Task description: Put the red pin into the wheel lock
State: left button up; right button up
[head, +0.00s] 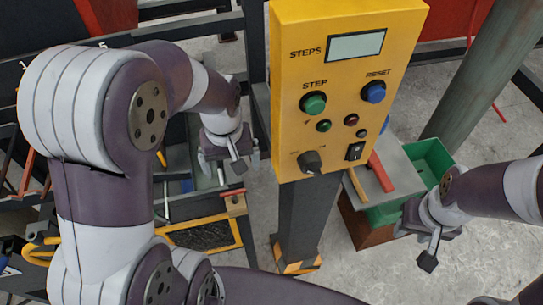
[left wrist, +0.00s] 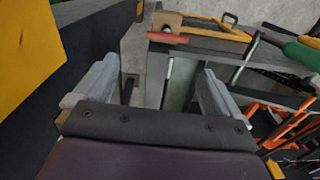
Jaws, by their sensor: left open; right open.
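A red rod (head: 232,191), which looks like the red pin, lies near a small wooden block (head: 236,204) at the left work table. The same rod shows in the left wrist view (left wrist: 168,38), lying crosswise beside the block (left wrist: 167,20), which has a dark hole. I cannot tell for sure which part is the wheel lock. My left gripper (head: 228,168) is open and empty; in the left wrist view its fingers (left wrist: 160,78) are spread, with the rod beyond them. My right gripper (head: 416,246) is open and empty, beside the green bin.
A yellow control panel (head: 345,75) on a dark post (head: 307,215) stands between my arms. A grey-topped stand (head: 401,175) holds a red-handled item (head: 381,173); a green bin (head: 432,154) is beside it. A yellow frame (head: 205,233) lies near the wooden block. Open floor is at the right.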

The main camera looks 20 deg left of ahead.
aim_at(234, 192)
pick_arm(q)
jog(key=shift+n, duration=0.4)
jog(key=s+f, duration=0.2)
jog(key=f, duration=0.1)
jog(key=s+a+f, duration=0.1)
jog(key=f, duration=0.1)
jog(key=shift+s, duration=0.25)
jog(key=f, duration=0.1)
jog(key=w+f, duration=0.1)
jog(key=d+f, duration=0.1)
jog(key=shift+w+f, duration=0.3)
jog(key=shift+w, duration=0.1)
notch_tip(234, 192, down, 4)
jog(key=shift+s+a+r, duration=0.1)
jog(key=shift+s+r, duration=0.05)
jog(key=shift+r, duration=0.1)
jog(key=shift+w, duration=0.2)
jog(key=c, duration=0.3)
jog(key=shift+s, duration=0.1)
jog(key=c, duration=0.9)
pick_arm(e)
jog(key=shift+s+a+r, duration=0.15)
jog(key=shift+s+r, duration=0.1)
jog(key=shift+s, duration=0.25)
jog(key=shift+s+a+r, duration=0.15)
jog(key=shift+s+r, duration=0.05)
jog(key=shift+s, duration=0.25)
